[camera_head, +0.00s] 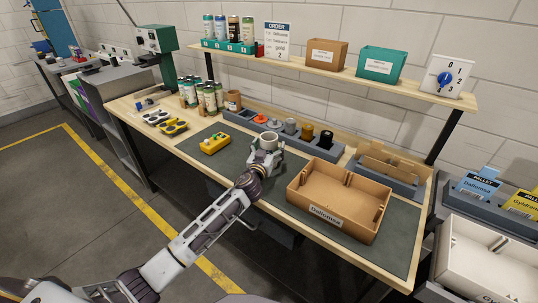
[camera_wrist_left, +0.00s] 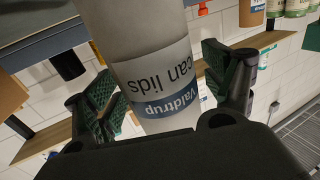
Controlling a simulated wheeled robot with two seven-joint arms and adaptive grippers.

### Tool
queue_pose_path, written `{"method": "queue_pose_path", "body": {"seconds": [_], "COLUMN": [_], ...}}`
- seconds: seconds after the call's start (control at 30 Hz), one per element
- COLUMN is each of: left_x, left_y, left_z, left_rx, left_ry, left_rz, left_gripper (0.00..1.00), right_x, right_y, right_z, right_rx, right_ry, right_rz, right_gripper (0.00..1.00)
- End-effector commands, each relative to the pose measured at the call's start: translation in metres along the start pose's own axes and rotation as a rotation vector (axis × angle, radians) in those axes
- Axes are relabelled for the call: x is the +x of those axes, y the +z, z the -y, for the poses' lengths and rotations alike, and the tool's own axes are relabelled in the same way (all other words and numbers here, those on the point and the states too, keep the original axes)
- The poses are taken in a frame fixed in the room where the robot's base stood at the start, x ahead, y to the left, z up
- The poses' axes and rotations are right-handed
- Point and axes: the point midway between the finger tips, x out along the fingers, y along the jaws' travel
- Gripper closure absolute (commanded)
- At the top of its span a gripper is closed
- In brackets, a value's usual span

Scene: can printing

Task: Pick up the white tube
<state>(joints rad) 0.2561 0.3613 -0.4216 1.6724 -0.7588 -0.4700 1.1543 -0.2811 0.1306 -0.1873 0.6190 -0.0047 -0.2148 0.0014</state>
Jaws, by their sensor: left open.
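The white tube (camera_head: 268,140) stands upright on the workbench, in front of the grey rack. In the left wrist view the tube (camera_wrist_left: 140,45) is large and carries a white and blue label reading "Valdtrup can lids". My left gripper (camera_head: 266,155) is at the tube with its fingers open, one on each side. In the left wrist view the fingers (camera_wrist_left: 163,88) show green pads, with gaps between them and the tube. The tube's lower part is hidden by my gripper in the head view. My right gripper is not in view.
An open cardboard box (camera_head: 340,200) labelled Daltomsa stands to the right. Behind is a grey rack (camera_head: 240,117) with coloured pieces. Several cans (camera_head: 210,98) stand back left. A shelf (camera_head: 340,72) runs above.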

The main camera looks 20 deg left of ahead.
Motion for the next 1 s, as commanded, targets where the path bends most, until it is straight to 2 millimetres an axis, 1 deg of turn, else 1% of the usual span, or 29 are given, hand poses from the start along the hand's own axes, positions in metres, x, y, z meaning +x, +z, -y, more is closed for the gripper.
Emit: {"method": "queue_pose_path", "body": {"seconds": [0.5, 0.57, 0.9, 1.0], "left_x": [0.0013, 0.0013, 0.0013, 0.0013], "left_y": [-0.0002, -0.0002, -0.0001, -0.0004], "left_z": [-0.0001, -0.0001, -0.0001, -0.0001], "left_rx": [-0.001, -0.001, -0.001, -0.001], "left_ry": [0.0, 0.0, 0.0, 0.0], "left_rz": [0.0, 0.0, 0.0, -0.001], "left_gripper": [0.16, 0.23, 0.67, 0.67], "right_x": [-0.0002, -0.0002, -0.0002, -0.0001], "right_y": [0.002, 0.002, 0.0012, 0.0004], "right_z": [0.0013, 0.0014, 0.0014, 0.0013], "right_rx": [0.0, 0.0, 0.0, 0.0], "right_ry": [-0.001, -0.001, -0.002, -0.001], "right_rz": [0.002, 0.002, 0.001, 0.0], "right_gripper": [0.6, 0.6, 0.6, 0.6]}}
